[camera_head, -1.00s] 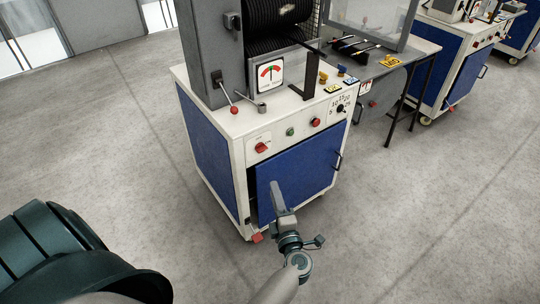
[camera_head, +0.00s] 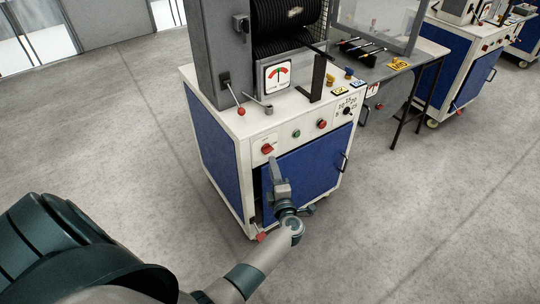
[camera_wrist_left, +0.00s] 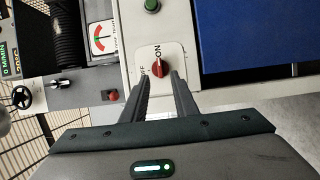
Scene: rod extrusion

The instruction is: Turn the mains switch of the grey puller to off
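The puller (camera_head: 220,60) has a grey housing on a white and blue cabinet (camera_head: 222,158). Its red mains switch (camera_head: 267,148) is at the left end of the white front panel. In the left wrist view the switch (camera_wrist_left: 158,66) sits on a pale plate marked ON and OFF, its handle in line with the ON word. My left gripper (camera_head: 272,164) is just below and in front of it. In the wrist view the left gripper (camera_wrist_left: 163,75) is open and empty, its fingertips either side of the switch's near end, apparently short of the panel. My right gripper is not in view.
A green button (camera_head: 296,133), a red button (camera_head: 321,124) and a dial (camera_head: 347,110) share the panel. A red-knobbed lever (camera_head: 240,110) stands on the cabinet top. The blue door (camera_head: 312,170) is below. A metal table (camera_head: 385,72) adjoins on the right. The floor in front is clear.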

